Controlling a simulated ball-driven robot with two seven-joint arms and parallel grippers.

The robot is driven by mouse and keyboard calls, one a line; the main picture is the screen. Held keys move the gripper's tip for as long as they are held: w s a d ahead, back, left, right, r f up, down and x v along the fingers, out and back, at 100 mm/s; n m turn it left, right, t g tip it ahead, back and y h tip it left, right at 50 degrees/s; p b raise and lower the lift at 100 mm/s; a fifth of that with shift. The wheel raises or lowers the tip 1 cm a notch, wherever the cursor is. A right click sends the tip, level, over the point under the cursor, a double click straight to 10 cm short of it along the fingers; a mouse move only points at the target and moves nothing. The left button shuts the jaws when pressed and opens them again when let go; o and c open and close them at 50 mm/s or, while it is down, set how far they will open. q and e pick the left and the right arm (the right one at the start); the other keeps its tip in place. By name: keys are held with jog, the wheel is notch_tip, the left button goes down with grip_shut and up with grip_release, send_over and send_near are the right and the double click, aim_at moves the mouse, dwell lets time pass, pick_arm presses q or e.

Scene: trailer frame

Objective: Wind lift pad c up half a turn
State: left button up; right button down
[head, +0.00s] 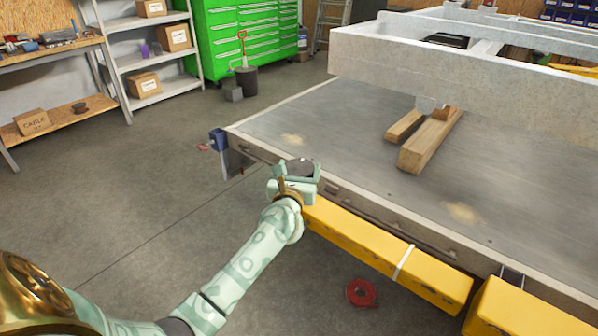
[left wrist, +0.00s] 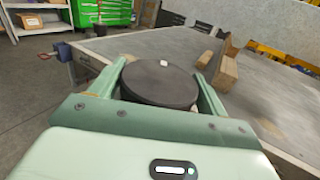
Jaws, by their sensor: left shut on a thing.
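Lift pad c appears as a round dark disc (head: 302,167) at the near edge of the grey trailer deck in the head view. It also shows large in the left wrist view (left wrist: 160,86), with a small white mark near its far rim. My left gripper (head: 296,180) is shut around the disc, one finger on each side, also seen in the left wrist view (left wrist: 163,70). What lies under the disc is hidden by the gripper. My right gripper is not in view.
The trailer deck (head: 320,120) carries wooden blocks (head: 430,145) under a pale beam frame (head: 440,70). A yellow beam (head: 375,245) runs along the deck's near side. A blue clamp-like part (head: 218,140) sits at the deck's left corner. A red ring (head: 361,293) lies on the floor.

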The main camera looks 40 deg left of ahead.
pick_arm(q)
jog(key=shift+w+d+f+n+g+y+b, duration=0.15)
jog(key=shift+n+g+y+b, duration=0.25)
jog(key=shift+y, duration=0.2)
jog(key=shift+s+f+n+g+y+b, duration=0.1)
jog(key=shift+n+g+y+b, duration=0.15)
jog(key=shift+n+y, duration=0.3)
jog(key=n+g+y+b, duration=0.4)
jog(key=g+b, duration=0.1)
jog(key=n+g+y+b, duration=0.4)
jog(key=n+g+b, duration=0.1)
jog(key=g, duration=0.1)
jog(key=shift+w+f, duration=0.15)
jog(key=shift+n+g+b, duration=0.55)
jog(key=shift+g+b, duration=0.15)
jog(key=shift+g, duration=0.45)
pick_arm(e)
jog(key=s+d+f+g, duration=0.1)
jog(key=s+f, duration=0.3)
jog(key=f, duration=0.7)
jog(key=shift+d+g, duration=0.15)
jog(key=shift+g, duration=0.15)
pick_arm(q)
jog(key=shift+r, duration=0.2)
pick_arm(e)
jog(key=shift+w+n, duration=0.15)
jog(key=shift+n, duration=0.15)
pick_arm(q)
jog(key=o, duration=1)
jog(key=shift+r, duration=0.1)
